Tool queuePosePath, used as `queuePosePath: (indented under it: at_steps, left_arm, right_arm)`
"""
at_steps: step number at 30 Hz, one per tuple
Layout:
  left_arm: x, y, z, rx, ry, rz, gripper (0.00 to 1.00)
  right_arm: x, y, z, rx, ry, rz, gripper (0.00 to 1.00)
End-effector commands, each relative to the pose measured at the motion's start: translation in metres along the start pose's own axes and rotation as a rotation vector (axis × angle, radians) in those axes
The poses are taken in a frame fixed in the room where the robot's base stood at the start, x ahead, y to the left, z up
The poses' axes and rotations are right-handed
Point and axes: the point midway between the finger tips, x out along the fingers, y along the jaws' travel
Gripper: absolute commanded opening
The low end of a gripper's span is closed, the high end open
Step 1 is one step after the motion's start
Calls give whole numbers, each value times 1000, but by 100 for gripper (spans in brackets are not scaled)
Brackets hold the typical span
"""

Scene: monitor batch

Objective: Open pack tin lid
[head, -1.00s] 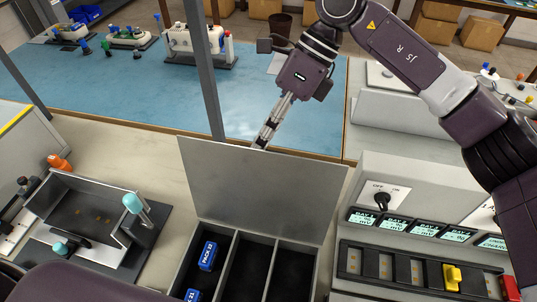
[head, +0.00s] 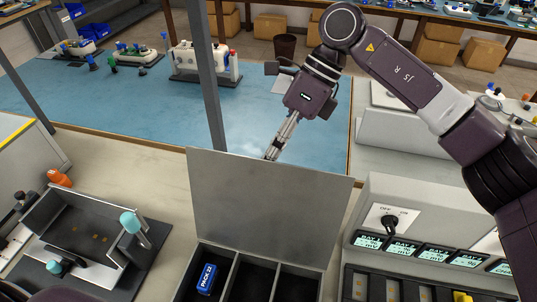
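The pack tin is at the bottom centre of the head view, and its grey lid (head: 268,207) stands up, open, at the back. The tin's dark compartments show below it, with a blue pack (head: 206,279) marked PACK 22 in the left one. My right gripper (head: 272,155) points down just behind the lid's top edge. Its fingertips are partly hidden by the lid, so I cannot tell whether they touch it or how far they are apart. My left gripper is not in view.
Right of the tin stands a grey charger box with an OFF/ON switch (head: 389,222) and several lit displays. On the left is a grey tray fixture (head: 75,225) with a teal-knobbed handle (head: 130,221). A grey post (head: 205,75) rises behind the tin. A blue mat (head: 130,105) lies beyond.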

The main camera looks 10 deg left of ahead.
Motion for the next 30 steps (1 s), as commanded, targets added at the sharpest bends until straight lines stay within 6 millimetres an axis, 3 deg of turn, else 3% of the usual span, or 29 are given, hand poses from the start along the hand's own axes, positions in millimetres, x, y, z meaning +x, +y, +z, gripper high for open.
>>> queuePosePath:
  at_steps: [11,24,30]
  left_arm:
    - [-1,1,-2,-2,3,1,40]
    - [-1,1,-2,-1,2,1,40]
    - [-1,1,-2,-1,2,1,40]
  right_arm:
    - [-11,1,3,-2,-8,-2,26]
    - [-98,-1,3,-1,-7,-2,26]
    - [-117,-1,2,-1,-5,1,26]
